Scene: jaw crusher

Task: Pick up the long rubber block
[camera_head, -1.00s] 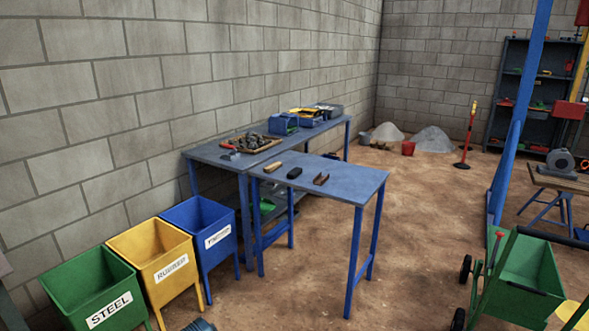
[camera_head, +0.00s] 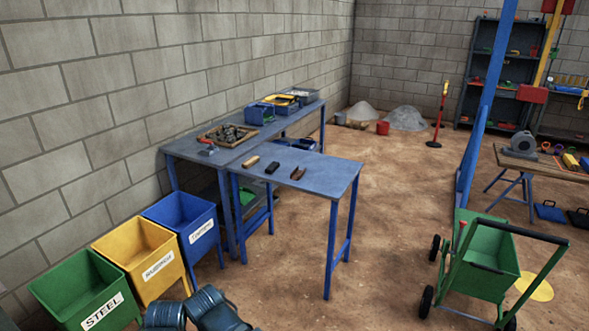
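Three small pieces lie in a row on the blue side table (camera_head: 325,178). The dark block (camera_head: 272,167) in the middle looks like the rubber one. A tan block (camera_head: 250,162) lies to its left and a rust-brown, channel-like piece (camera_head: 298,173) to its right. They lie apart, with bare tabletop around them. Dark blue rounded parts at the bottom edge look like my own arm. No fingertips of either gripper show, and nothing of mine is near the blocks.
A green steel bin (camera_head: 68,299), yellow rubber bin (camera_head: 121,250) and blue bin (camera_head: 168,213) stand at lower left. A long bench behind bears a tray of dark lumps (camera_head: 228,135) and a blue crate (camera_head: 259,113). A green cart (camera_head: 490,262) stands right; the floor between is clear.

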